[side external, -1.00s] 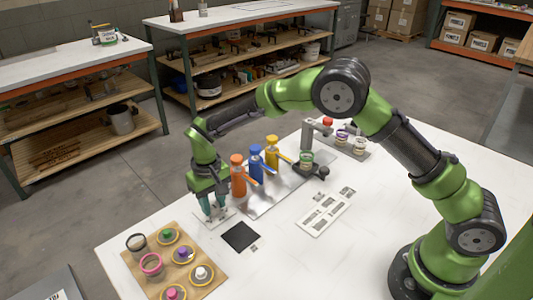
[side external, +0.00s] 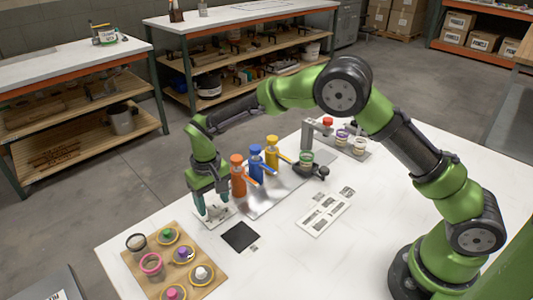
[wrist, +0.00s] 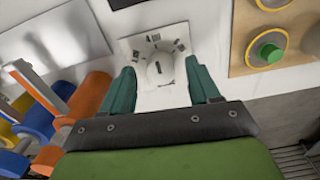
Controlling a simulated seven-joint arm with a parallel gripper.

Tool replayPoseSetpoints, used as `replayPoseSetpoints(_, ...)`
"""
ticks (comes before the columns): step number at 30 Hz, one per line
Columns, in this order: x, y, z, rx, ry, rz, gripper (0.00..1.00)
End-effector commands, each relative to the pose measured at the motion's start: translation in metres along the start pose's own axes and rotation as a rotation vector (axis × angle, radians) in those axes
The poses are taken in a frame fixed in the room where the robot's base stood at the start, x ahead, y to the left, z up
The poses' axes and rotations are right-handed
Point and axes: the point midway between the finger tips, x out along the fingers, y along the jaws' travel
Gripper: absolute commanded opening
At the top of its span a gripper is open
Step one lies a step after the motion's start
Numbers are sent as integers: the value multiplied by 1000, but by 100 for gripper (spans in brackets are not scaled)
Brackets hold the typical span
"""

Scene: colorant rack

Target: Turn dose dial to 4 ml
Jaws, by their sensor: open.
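The dose dial (wrist: 160,69) is a round pale knob with a dark mark, on a white plate (wrist: 146,41) with small dark printed marks. In the wrist view it lies between my two green fingers. My gripper (side external: 214,212) is open and points down over the plate at the left end of the colorant rack. In the wrist view my gripper (wrist: 163,88) has a finger on each side of the dial, with a gap showing. I cannot tell whether either finger touches it, and the printed labels are too small to read.
Orange (side external: 238,178), blue (side external: 257,160) and yellow (side external: 272,150) dispensers stand right beside my gripper on a metal tray (side external: 262,203). A wooden board (side external: 215,283) with several coloured-knobbed pots is at the front left. A black square pad (side external: 240,237) lies close by.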

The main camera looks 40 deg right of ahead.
Motion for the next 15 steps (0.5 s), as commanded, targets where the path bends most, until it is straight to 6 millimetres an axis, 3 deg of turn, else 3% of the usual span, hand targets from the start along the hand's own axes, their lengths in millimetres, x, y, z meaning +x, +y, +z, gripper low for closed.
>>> replayPoseSetpoints(15,-117,0,-1,0,6,-2,61)
